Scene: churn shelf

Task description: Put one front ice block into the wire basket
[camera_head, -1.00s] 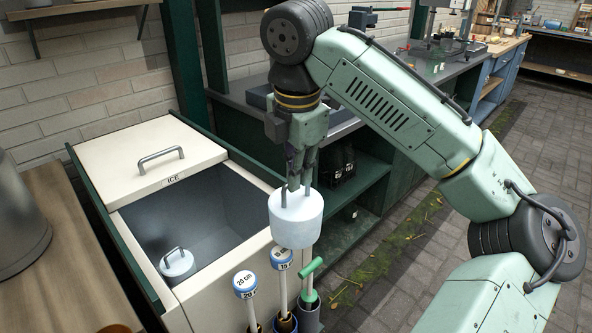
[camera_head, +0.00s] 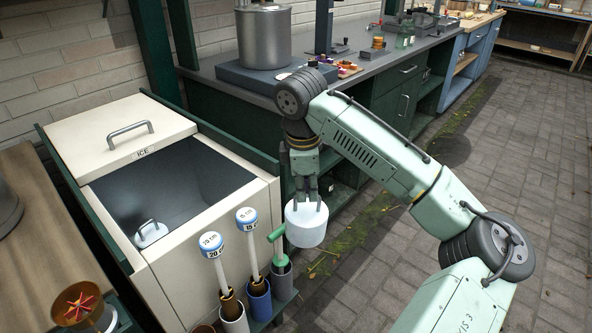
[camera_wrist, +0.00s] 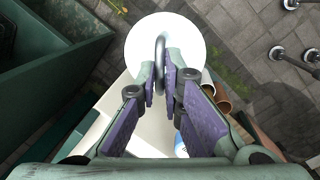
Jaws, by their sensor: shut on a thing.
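My gripper (camera_head: 306,190) is shut on the handle of a white cylindrical ice block (camera_head: 306,225), which hangs upright in the air right of the ice chest. In the wrist view, the fingers of my gripper (camera_wrist: 168,78) close on the dark loop handle, with the round top of the ice block (camera_wrist: 140,48) below. Another ice block (camera_head: 151,235) with a handle sits inside the open ice chest (camera_head: 207,243). I cannot make out the wire basket in the current views; my arm and the held block cover part of the lower shelf.
A green shelf unit (camera_head: 232,125) stands behind the block, with a steel pot (camera_head: 264,38) on its counter. White-capped tools stand in holders (camera_head: 258,300) at the chest's front right. A wooden bench (camera_head: 35,225) is at left. Paved floor (camera_head: 370,265) is clear at right.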

